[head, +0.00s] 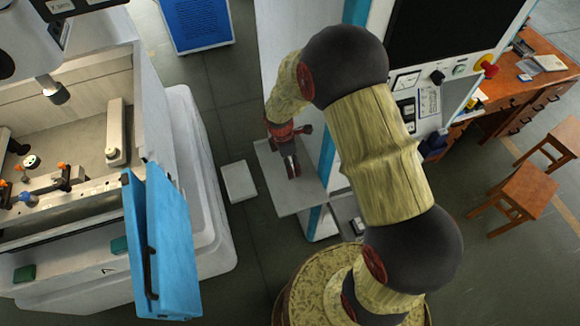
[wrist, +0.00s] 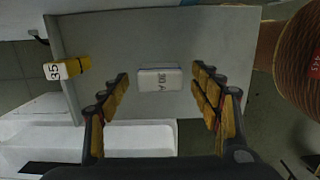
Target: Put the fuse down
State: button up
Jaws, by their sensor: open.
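A small white block marked "30 A", the fuse (wrist: 159,88), shows in the wrist view against a grey shelf (wrist: 215,28). My gripper (wrist: 160,76) is open, with its yellow-padded fingers on the left and right of the fuse and a visible gap on each side. The fuse appears to lie on the shelf, though the view from above does not show its underside. In the head view my gripper (head: 291,168) is over the small grey shelf (head: 302,199) beside the white cabinet. The fuse is not discernible there.
A yellow piece with a white "35" label (wrist: 54,71) is at the shelf's left side in the wrist view. A white machine with an open blue door (head: 165,245) stands left. A wooden desk (head: 520,90) and stools (head: 522,192) are at right.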

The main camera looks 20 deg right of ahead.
notch_tip(320, 180, down, 2)
jog(key=shift+d+f, duration=0.1)
jog(key=shift+d, duration=0.05)
jog(key=shift+c, duration=0.3)
jog(key=c, duration=1.3)
